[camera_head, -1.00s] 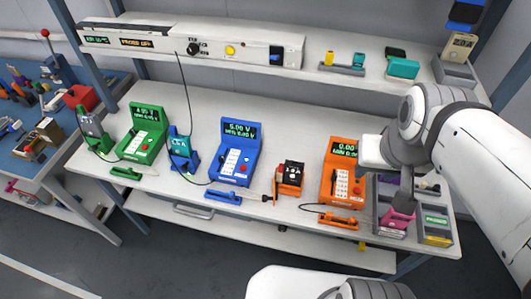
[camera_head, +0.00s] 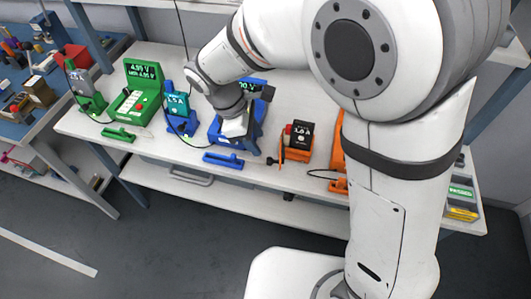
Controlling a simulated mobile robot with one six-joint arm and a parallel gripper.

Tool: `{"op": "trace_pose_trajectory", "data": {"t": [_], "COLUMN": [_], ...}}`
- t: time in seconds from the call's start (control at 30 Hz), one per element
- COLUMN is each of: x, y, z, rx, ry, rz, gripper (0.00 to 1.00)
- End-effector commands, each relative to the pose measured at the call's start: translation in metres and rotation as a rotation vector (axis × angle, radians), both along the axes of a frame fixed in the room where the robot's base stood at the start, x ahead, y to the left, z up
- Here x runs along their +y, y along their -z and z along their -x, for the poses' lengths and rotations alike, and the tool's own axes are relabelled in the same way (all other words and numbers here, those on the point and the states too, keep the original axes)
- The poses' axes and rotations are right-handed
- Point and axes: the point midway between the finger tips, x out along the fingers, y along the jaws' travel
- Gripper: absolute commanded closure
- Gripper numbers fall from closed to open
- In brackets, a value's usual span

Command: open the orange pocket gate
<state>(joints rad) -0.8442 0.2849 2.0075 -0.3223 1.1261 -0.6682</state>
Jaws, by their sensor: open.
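The orange pocket (camera_head: 296,152) sits on the bench right of the blue tester. A dark block with small light text (camera_head: 301,136) stands in it, and a small dark knob sticks out at its front left. I cannot tell which of its parts is the gate. My gripper (camera_head: 240,128) is open, in front of the blue tester (camera_head: 214,132) and left of the orange pocket, apart from it. Its fingertips are small and partly lost against the blue tester.
A green tester (camera_head: 137,92) and a cyan cell in a blue pocket (camera_head: 180,112) stand to the left. Low blue (camera_head: 223,160) and green (camera_head: 120,135) bars lie near the bench's front edge. My arm hides most of the orange tester (camera_head: 338,150) and bench's right part.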

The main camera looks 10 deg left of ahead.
Motion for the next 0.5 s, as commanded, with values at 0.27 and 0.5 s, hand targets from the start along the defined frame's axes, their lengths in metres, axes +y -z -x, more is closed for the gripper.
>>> {"op": "trace_pose_trajectory", "data": {"t": [0.27, 0.5], "x": [-0.007, -0.021], "y": [0.032, 0.064], "z": [0.000, -0.002], "rx": [0.009, 0.008], "ry": [-0.025, -0.023], "rz": [0.013, 0.011], "gripper": [0.57, 0.57]}}
